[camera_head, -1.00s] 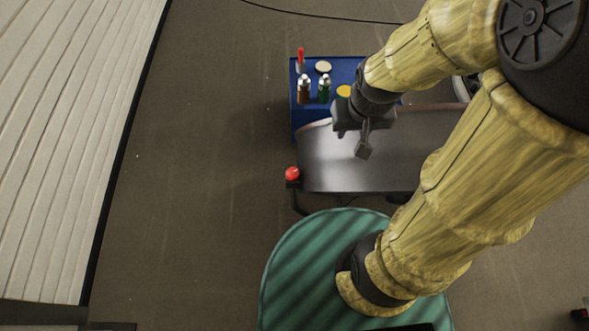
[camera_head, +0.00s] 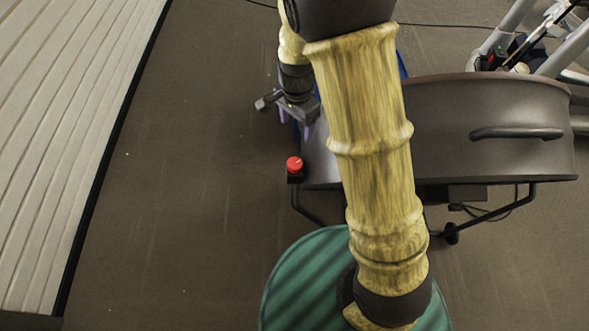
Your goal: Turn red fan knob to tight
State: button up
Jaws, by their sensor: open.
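The red knob (camera_head: 294,164) sits on a small black mount at the left end of the fan. The dark, drum-shaped fan (camera_head: 440,130) stands on a black tube frame, and my arm covers part of it. My gripper (camera_head: 287,115) is open and empty. It appears above the knob in the picture and apart from it, with its fingers spread left and right. How high the gripper is over the knob I cannot tell.
A blue cart (camera_head: 402,64) is mostly hidden behind my arm. Metal-framed equipment (camera_head: 510,40) stands at the upper right. A pale slatted panel (camera_head: 70,120) runs along the left. The floor (camera_head: 180,200) between the panel and the knob is clear.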

aim_at(295, 163)
jog(key=shift+w+a+f, duration=0.15)
jog(key=shift+a+f, duration=0.05)
jog(key=shift+f, duration=0.05)
jog(key=shift+f, duration=0.1)
notch_tip(295, 163, down, 17)
jog(key=b, duration=0.3)
jog(key=shift+f, duration=0.15)
dwell(0.4)
jog(key=c, duration=1)
